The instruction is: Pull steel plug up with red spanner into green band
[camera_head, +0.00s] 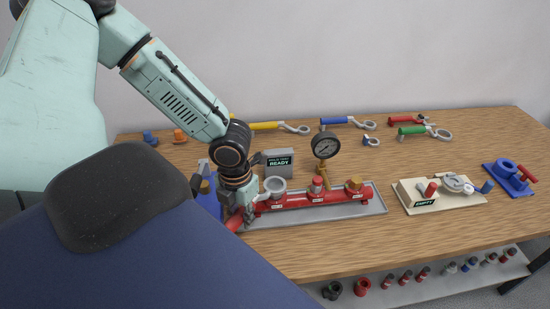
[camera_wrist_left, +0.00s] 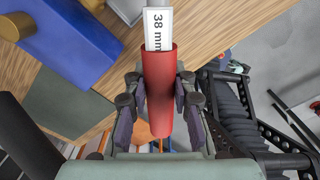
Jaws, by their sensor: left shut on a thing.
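The red spanner's red handle (camera_wrist_left: 158,90) sits between the fingers of my left gripper (camera_wrist_left: 158,108) in the left wrist view, its pale shank marked 38 mm. In the head view my left gripper (camera_head: 238,216) is low at the left end of the red pipe (camera_head: 335,197). A grey ring head (camera_head: 274,185) is at the pipe's left fitting; the plug there is hidden or too small to tell. A red-topped fitting (camera_head: 317,184) and a brass plug (camera_head: 354,183) stand further right. The round gauge (camera_head: 326,146) stands behind; its green band is too small to make out. My right gripper is not in view.
A sign reading READY (camera_head: 280,163) stands behind the pipe. Yellow (camera_head: 266,126), blue (camera_head: 334,121), green (camera_head: 412,130) and another red-handled spanner (camera_head: 402,120) lie at the back. A cream stand marked EMPTY (camera_head: 425,203) and blue fixture (camera_head: 505,180) are right. Wood between is clear.

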